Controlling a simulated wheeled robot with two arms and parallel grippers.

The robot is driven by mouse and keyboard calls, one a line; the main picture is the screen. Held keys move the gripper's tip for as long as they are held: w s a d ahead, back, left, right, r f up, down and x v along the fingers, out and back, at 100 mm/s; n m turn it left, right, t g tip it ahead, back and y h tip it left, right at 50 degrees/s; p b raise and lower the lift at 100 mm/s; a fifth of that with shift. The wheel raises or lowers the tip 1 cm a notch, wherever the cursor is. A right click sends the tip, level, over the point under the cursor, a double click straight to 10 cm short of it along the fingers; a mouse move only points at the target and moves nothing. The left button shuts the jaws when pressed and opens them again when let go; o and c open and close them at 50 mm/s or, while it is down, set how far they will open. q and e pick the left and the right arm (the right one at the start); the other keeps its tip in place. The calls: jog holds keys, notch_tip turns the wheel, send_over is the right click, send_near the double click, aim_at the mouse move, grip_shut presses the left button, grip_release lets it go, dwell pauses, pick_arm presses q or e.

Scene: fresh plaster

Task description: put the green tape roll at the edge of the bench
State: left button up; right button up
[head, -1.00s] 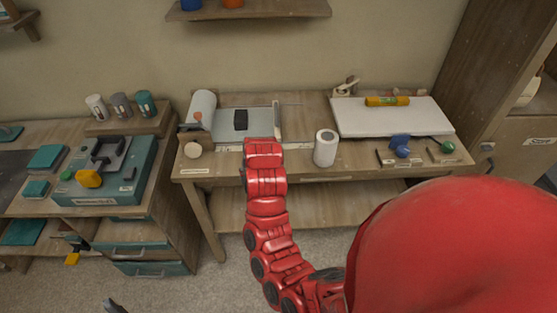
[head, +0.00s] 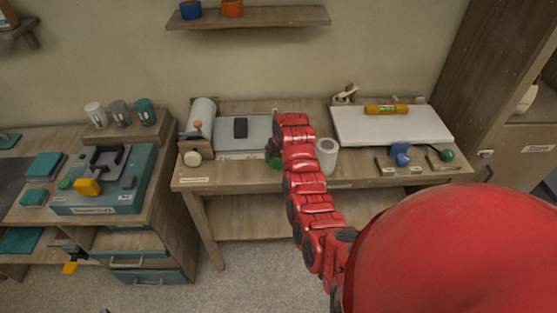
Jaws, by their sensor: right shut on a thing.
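The green tape roll (head: 273,159) shows only in part, as a green patch just left of my right arm, near the bench's front edge. My right gripper (head: 277,147) is shut on it; the red wrist hides the fingers and most of the roll. I cannot tell whether the roll touches the bench top. The wooden bench (head: 230,174) runs across the middle, with its front edge visible on both sides of my arm. My left gripper cannot be made out.
A white roll (head: 327,156) stands close right of my right wrist. A board with a black block (head: 240,128) lies to the left. A white slab (head: 392,127) with a yellow level (head: 386,109), a blue object (head: 400,154) and a green ball (head: 447,155) are farther right.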

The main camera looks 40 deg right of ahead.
aim_at(278, 162)
jog(key=shift+d+r, duration=0.1)
jog(key=shift+d, duration=0.05)
notch_tip(278, 162, down, 3)
jog(key=shift+p, duration=1.2)
jog(key=shift+w+f, duration=0.1)
jog(key=shift+f, duration=0.15)
jog(key=shift+f, duration=0.1)
jog(key=shift+f, duration=0.15)
jog(key=o, duration=1.1)
